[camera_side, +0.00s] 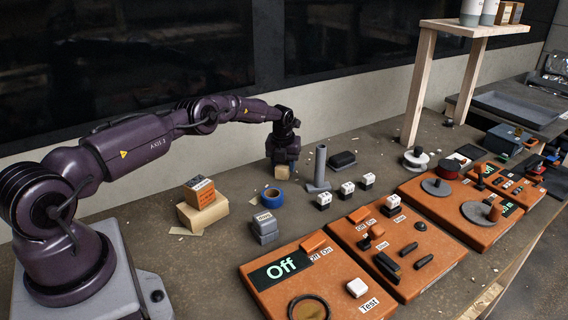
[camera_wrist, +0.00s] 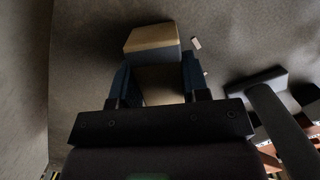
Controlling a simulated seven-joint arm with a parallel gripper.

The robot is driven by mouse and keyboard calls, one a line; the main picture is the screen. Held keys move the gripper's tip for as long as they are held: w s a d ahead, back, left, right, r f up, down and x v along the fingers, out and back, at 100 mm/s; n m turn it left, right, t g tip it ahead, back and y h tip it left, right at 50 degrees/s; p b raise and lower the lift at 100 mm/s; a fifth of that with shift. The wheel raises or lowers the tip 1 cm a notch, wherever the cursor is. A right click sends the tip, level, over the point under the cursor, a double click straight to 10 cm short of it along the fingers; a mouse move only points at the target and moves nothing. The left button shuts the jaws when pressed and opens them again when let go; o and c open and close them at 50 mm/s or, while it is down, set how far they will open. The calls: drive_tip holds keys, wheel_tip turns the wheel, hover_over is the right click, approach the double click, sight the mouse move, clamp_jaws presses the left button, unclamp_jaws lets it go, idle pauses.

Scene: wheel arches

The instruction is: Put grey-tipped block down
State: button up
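The grey-tipped block (camera_wrist: 152,38) shows in the wrist view as a tan piece with a dark grey part, sitting at and between the fingertips. My gripper (camera_wrist: 157,72) has a finger along each side of it and appears shut on it. In the side view my gripper (camera_side: 283,158) points down at the back of the bench, beside the wall. A tan end of the block (camera_side: 282,172) shows just below the fingers, close to the bench top. I cannot tell whether it touches the bench.
A blue tape roll (camera_side: 272,197) lies just in front of my gripper. A grey upright post on a base (camera_side: 319,170) stands to its right. Stacked tan and orange blocks (camera_side: 202,202) are to the left. Orange panels (camera_side: 320,282) fill the front.

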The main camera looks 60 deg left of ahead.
sight(283, 165)
drive_tip(key=o, duration=0.4)
drive_tip(key=shift+o, duration=0.2)
drive_tip(key=shift+r, duration=0.1)
drive_tip(key=s+d+r+n, duration=0.15)
drive_tip(key=d+r, duration=0.25)
drive_tip(key=r, duration=0.5)
drive_tip(key=s+d+r+n+t, duration=0.1)
drive_tip(key=d+r+n, duration=0.15)
drive_tip(key=r, duration=0.55)
drive_tip(key=s+d+r+n, duration=0.15)
drive_tip(key=d+r, duration=0.25)
drive_tip(key=r, duration=0.5)
drive_tip(key=s+d+r+n+t, duration=0.1)
drive_tip(key=s+d+r+n, duration=0.6)
drive_tip(key=s+d+r, duration=0.1)
drive_tip(key=s+d+n+t, duration=0.1)
drive_tip(key=s+d+n, duration=0.3)
drive_tip(key=s+n, duration=0.3)
drive_tip(key=s+d+n+t+h, duration=0.1)
drive_tip(key=s+d+n, duration=0.3)
drive_tip(key=s, duration=1.2)
drive_tip(key=n, duration=0.3)
drive_tip(key=shift+d, duration=0.25)
drive_tip(key=shift+n, duration=0.25)
